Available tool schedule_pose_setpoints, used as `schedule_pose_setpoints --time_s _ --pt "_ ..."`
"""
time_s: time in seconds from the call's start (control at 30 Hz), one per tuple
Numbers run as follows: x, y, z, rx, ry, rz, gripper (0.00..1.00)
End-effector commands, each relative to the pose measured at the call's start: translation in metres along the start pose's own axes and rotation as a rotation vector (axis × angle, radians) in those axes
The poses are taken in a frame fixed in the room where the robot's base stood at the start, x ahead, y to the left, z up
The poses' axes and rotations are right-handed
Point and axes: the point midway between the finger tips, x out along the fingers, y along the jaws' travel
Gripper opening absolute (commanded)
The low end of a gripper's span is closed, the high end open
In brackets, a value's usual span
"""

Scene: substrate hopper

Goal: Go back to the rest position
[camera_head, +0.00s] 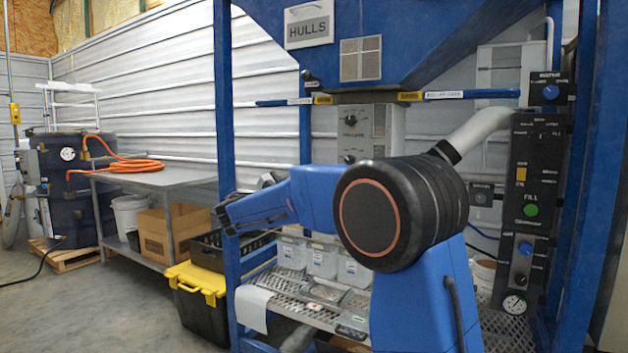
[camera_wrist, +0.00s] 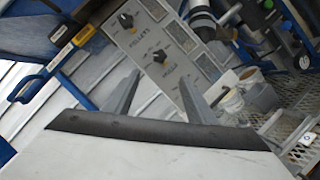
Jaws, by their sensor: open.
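My gripper (camera_wrist: 160,80) shows in the wrist view with its two grey fingers apart and nothing between them. Beyond the fingers is a grey control box with dark knobs (camera_wrist: 178,72), tilted in this view. In the head view the same kind of box (camera_head: 380,121) hangs under the blue hopper (camera_head: 430,30). My blue arm is bent in front of the hopper frame, with its forearm reaching left. My fingers cannot be made out in the head view.
Blue posts (camera_head: 226,130) and a blue-handled bar (camera_head: 470,94) stand close to my arm. A dark control panel (camera_head: 535,190) is at right. A perforated shelf (camera_head: 290,300) holds clear bins (camera_head: 322,259). A yellow-lidded black tote (camera_head: 197,300) and grey table (camera_head: 165,178) are left.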

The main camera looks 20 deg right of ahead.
Motion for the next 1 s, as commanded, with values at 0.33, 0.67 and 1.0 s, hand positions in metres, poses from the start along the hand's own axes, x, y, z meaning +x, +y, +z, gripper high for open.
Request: schedule_pose_setpoints --time_s 0.33,0.67,1.0 --pt "0.0 0.0 0.0 0.0 0.0 0.0 0.51" --pt "0.011 -0.048 0.029 0.035 0.064 -0.135 0.51" --pt "-0.004 -0.189 0.09 0.182 0.236 -0.525 0.51"
